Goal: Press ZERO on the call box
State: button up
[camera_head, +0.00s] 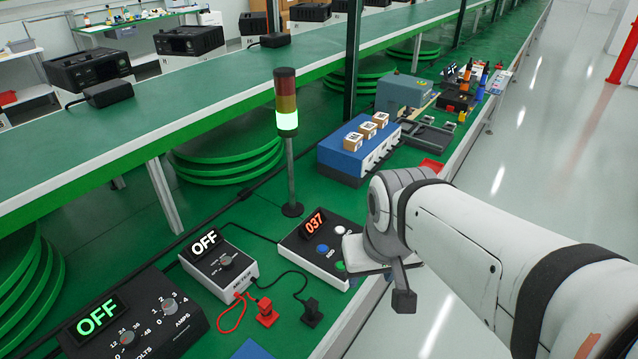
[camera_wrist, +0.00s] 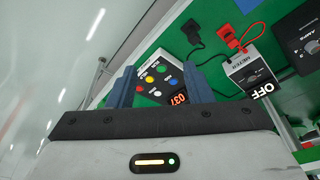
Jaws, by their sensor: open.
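The call box (camera_head: 312,262) is a dark-topped box with a white side, lying on the green bench. Its lit orange display reads 037. Blue, white and green buttons show on its top in the head view; the lettering beside them is too small to read. My gripper (camera_head: 388,285) is at the box's right end in the head view and hides part of it. In the wrist view my open gripper (camera_wrist: 158,84) has its two blue-grey fingers apart, with the call box (camera_wrist: 145,98) framed between them. Red, yellow, green, blue and white buttons show there. Contact cannot be told.
A signal tower (camera_head: 286,105) with its green section lit stands behind the box. A meter (camera_head: 215,275) reading OFF, with red and black plugs (camera_head: 267,314), is to the left. A power unit (camera_head: 130,325) also reads OFF. A blue case (camera_head: 350,160) with cartons is behind.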

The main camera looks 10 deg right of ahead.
grip_shut()
dwell(1.4)
